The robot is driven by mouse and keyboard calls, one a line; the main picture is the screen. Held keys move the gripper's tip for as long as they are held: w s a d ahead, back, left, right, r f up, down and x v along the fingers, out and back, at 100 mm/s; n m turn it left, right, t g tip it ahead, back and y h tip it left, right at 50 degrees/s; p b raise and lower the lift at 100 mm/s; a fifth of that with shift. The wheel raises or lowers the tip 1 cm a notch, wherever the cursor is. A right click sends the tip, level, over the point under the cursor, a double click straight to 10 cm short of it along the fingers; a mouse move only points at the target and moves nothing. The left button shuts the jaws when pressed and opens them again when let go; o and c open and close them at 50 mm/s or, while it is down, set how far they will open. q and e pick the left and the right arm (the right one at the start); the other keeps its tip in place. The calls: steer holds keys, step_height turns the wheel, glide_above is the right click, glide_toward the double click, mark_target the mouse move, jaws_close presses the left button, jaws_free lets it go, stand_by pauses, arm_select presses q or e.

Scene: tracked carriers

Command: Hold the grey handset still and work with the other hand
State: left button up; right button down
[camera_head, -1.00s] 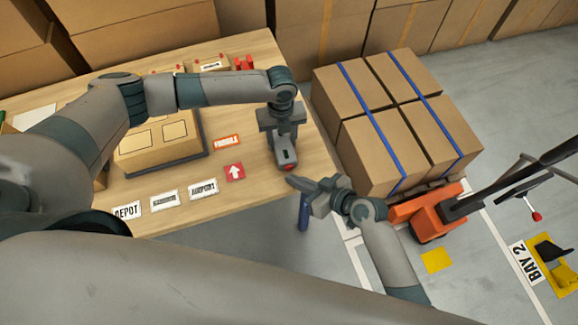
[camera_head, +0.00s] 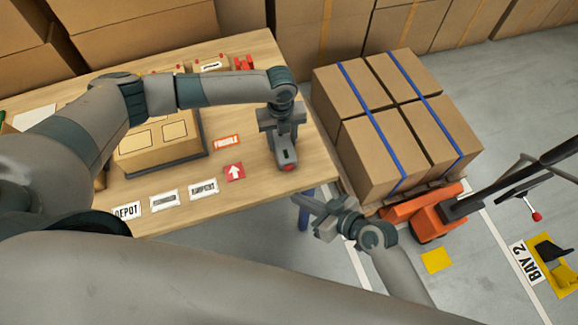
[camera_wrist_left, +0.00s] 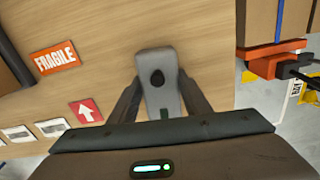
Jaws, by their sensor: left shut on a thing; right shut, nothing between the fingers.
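The grey handset (camera_head: 287,158) is at the right part of the wooden table, with a red part at its near end. It also shows in the left wrist view (camera_wrist_left: 158,80), with a dark oval mark on its face. My left gripper (camera_head: 284,140) is above the table and shut on the handset, one finger on each side. The handset's lower part is hidden by the gripper in the left wrist view. My right gripper (camera_head: 310,200) is shut and empty. It is off the table's near right edge, lower in the picture than the handset and apart from it.
The wooden table (camera_head: 235,205) carries a brown carton (camera_head: 160,150), a FRAGILE label (camera_head: 227,141), a red arrow label (camera_head: 234,172) and several white labels. Strapped cartons (camera_head: 395,125) stand on a pallet to the right, by an orange pallet truck (camera_head: 425,212).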

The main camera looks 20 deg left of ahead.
arm_select(q)
steer(key=o, duration=1.2)
steer(key=shift+r, duration=0.1)
step_height(320, 180, up, 12)
steer(key=shift+f, duration=0.1)
steer(key=shift+d+f, duration=0.1)
